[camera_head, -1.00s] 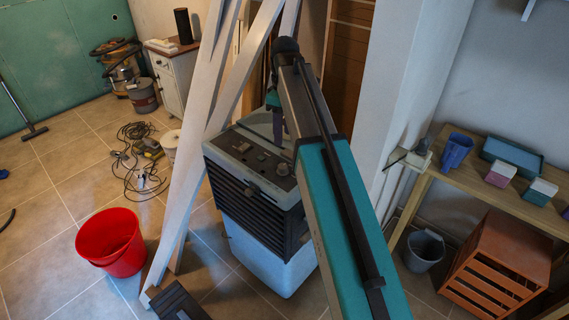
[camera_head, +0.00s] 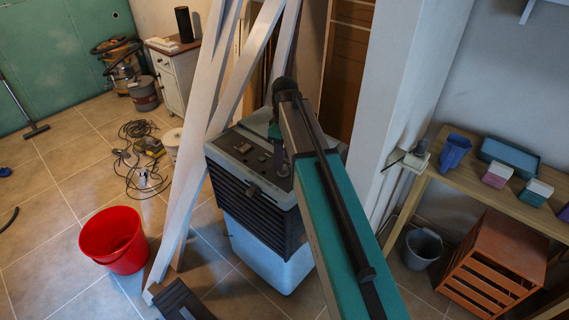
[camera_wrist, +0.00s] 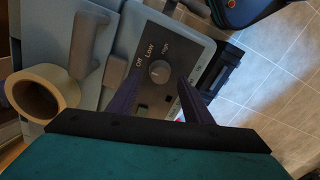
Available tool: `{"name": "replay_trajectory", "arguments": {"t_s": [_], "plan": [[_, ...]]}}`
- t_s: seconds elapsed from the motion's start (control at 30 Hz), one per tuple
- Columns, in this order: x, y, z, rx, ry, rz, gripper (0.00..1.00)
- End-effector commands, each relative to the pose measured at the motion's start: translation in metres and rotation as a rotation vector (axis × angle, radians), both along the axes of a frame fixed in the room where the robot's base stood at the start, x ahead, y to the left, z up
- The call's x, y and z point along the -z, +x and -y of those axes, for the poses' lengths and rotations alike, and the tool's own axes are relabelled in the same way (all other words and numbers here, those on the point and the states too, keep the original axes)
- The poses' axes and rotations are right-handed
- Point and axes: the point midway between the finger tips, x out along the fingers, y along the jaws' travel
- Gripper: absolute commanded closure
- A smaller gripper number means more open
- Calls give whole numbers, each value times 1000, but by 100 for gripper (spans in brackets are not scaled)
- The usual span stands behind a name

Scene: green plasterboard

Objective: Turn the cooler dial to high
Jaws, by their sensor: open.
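The cooler (camera_head: 255,205) is a grey and dark box on a pale blue base, with a dark control panel (camera_head: 250,150) on top. In the wrist view its round grey dial (camera_wrist: 160,71) sits on the panel, with Off, Low and High printed around it. The dial's pointer is too small to read surely. My gripper (camera_wrist: 161,86) is open, with one dark finger on each side of the dial. I cannot tell whether the fingers touch it. In the head view my gripper (camera_head: 282,160) is just over the panel, partly hidden by my arm.
Pale leaning beams (camera_head: 195,150) stand just left of the cooler. A red bucket (camera_head: 113,240) is on the floor at left. A wooden shelf (camera_head: 480,185) with small boxes and a white column are at right. In the wrist view a roll of tape (camera_wrist: 42,92) lies beside the panel.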

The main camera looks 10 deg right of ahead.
Motion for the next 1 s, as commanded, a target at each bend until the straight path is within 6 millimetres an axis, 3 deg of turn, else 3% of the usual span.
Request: {"name": "replay_trajectory", "arguments": {"t_s": [0.4, 0.83, 1.0], "plan": [[34, -1, 0, 1, 0, -1, 54], [38, -1, 0, 2, 1, -1, 54], [38, -1, 1, 2, 1, -1, 83]]}}
